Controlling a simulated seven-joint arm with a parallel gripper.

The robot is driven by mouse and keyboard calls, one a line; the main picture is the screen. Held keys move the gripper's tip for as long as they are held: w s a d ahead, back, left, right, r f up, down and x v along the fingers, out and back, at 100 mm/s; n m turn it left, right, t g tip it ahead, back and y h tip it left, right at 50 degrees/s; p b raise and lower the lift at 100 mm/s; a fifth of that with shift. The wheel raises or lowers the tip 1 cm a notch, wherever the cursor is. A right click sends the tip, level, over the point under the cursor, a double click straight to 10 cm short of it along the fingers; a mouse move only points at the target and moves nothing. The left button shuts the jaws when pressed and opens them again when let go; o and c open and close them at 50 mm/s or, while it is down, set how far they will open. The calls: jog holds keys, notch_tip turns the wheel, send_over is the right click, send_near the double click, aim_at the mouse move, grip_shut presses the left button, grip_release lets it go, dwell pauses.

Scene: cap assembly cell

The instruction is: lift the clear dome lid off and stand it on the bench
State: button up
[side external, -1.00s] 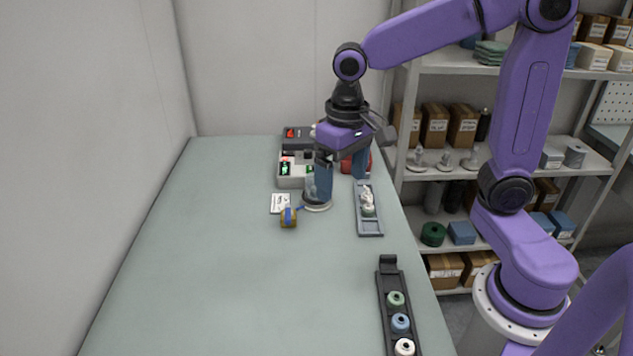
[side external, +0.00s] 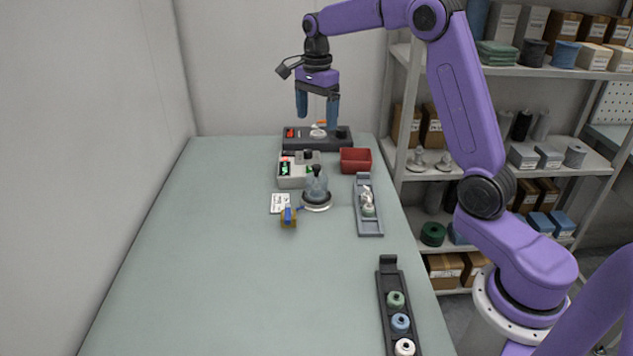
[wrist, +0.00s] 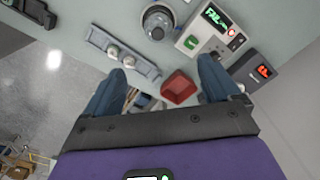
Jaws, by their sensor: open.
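The clear dome lid (side external: 316,186) with a dark knob on top sits upright on a pale round base (side external: 317,206) on the bench. In the wrist view the dome lid (wrist: 157,22) is at the top, seen from above, with its dark knob in the middle. What is under the dome is hard to make out. My gripper (side external: 317,121) is open and empty, raised well above the back of the bench, behind the dome and apart from it. In the wrist view its two blue fingers (wrist: 160,82) are spread wide with nothing between them but the scene below.
A black rack (side external: 388,290) holds coloured rings. The bench's left and front are clear.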

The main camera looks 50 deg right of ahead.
aim_at(317, 166)
notch_tip(317, 166, down, 12)
jog(key=shift+s+r, duration=0.1)
jog(key=shift+r, duration=0.15)
jog(key=shift+s+a+f, duration=0.1)
jog(key=shift+a+f, duration=0.05)
jog(key=shift+f, duration=1.2)
jog(key=shift+a+f, duration=0.1)
jog(key=shift+f, duration=1.2)
jog(key=c, duration=1.2)
notch_tip(317, 166, up, 9)
jog(key=shift+r, duration=0.1)
jog(key=shift+s+a+r, duration=0.1)
jog(key=shift+s+r, duration=0.05)
jog(key=shift+r, duration=0.05)
jog(key=shift+s+a+f, duration=0.75)
jog(key=shift+s+f, duration=0.3)
jog(key=shift+s, duration=0.4)
jog(key=shift+s+a+f, duration=0.8)
jog(key=shift+s+f, duration=0.2)
jog(key=shift+s, duration=0.45)
jog(key=shift+s+a+f, duration=0.75)
jog(key=shift+s+f, duration=0.3)
jog(key=shift+s, duration=0.4)
